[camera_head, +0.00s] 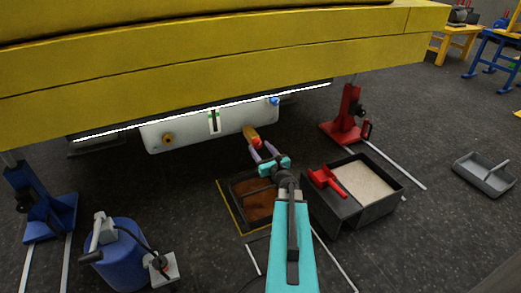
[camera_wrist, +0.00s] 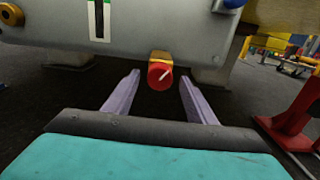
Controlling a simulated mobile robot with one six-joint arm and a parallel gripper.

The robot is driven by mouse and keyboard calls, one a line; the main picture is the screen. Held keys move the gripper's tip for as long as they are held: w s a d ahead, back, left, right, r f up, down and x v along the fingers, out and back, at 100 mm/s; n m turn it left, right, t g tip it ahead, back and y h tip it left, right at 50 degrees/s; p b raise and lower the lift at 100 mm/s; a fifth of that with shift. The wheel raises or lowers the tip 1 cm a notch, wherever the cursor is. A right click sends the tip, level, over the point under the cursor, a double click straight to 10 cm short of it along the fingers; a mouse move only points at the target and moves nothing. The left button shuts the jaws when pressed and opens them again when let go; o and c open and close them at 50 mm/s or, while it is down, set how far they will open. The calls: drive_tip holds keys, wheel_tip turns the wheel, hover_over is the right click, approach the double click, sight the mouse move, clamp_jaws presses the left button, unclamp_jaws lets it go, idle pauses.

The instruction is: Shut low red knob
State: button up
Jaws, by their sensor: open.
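The low red knob (camera_head: 256,141) is on the end of a short yellow fitting (camera_head: 249,132) low on a white tank (camera_head: 190,132) under the yellow boom. In the wrist view the round red knob (camera_wrist: 160,75) faces me, with a pale line on its face. My gripper (camera_head: 264,154) is open, and its purple fingers point at the knob from the front. In the wrist view the fingertips (camera_wrist: 161,74) stand apart to the left and right of the knob, with a gap on both sides.
The yellow boom (camera_head: 200,60) hangs above the tank. A brown-filled tray (camera_head: 232,186) lies below my arm, and a dark bin (camera_head: 340,212) with a red scoop (camera_head: 327,181) stands to its right. A red jack stand (camera_head: 345,118) and a blue drum (camera_head: 118,262) stand nearby.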

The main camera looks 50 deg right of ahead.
drive_tip(key=shift+w+d, duration=0.15)
drive_tip(key=shift+w, duration=0.3)
drive_tip(key=c, duration=0.8)
drive_tip(key=shift+d, duration=0.25)
drive_tip(key=shift+c, duration=1.2)
drive_tip(key=shift+a, duration=0.2)
